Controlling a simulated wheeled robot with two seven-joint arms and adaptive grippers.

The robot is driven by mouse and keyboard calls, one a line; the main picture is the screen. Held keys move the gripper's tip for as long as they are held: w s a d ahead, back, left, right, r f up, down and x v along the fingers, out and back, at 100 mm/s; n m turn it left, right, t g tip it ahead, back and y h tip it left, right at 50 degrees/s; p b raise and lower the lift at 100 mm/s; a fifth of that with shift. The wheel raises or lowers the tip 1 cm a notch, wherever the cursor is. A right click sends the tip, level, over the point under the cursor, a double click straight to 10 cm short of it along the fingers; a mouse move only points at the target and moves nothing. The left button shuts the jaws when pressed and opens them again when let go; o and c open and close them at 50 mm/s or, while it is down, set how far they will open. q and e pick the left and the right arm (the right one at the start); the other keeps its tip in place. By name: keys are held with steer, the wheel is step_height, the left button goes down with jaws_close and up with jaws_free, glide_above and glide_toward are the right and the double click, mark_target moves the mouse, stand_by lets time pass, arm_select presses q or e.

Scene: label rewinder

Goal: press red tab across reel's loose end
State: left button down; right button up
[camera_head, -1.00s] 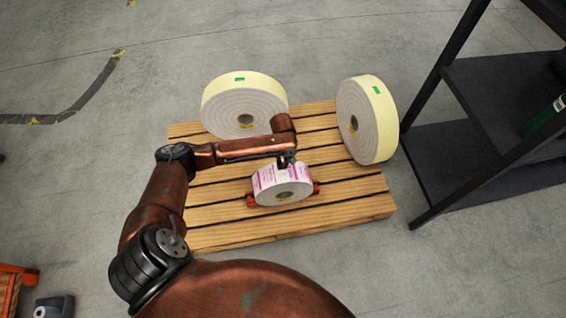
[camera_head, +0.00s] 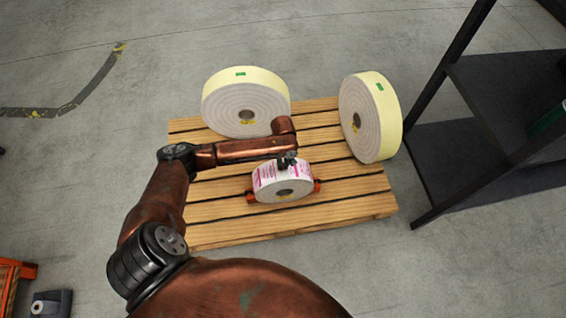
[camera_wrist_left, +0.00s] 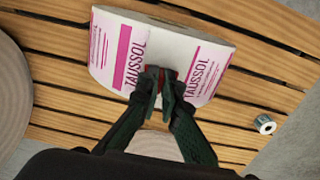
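The label reel (camera_head: 283,191), white with pink print, stands on edge in an orange cradle (camera_head: 251,197) on a wooden pallet (camera_head: 340,215). Its printed face also shows in the left wrist view (camera_wrist_left: 118,58). My left gripper (camera_head: 287,162) is over the top of the reel. In the left wrist view its two dark fingers (camera_wrist_left: 163,80) are close together at the reel's printed surface. A little of the red tab (camera_wrist_left: 169,73) shows between the fingertips; most of it is hidden. I cannot tell whether the tab touches the reel. My right gripper is not in view.
Two large pale yellow-edged reels stand on the pallet, one behind my forearm (camera_head: 245,105) and one at the right (camera_head: 370,118). A black shelf rack (camera_head: 470,140) stands right of the pallet. A small grey roll (camera_wrist_left: 264,124) lies near the pallet edge.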

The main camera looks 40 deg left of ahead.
arm_select(q)
steer(key=shift+f, duration=0.15)
steer(key=shift+f, duration=0.2)
stand_by(0.7)
steer(key=shift+f, duration=0.1)
stand_by(0.4)
steer(key=shift+s, duration=0.1)
steer(key=shift+f, duration=0.2)
stand_by(0.5)
steer(key=c, duration=2.1)
jaws_free()
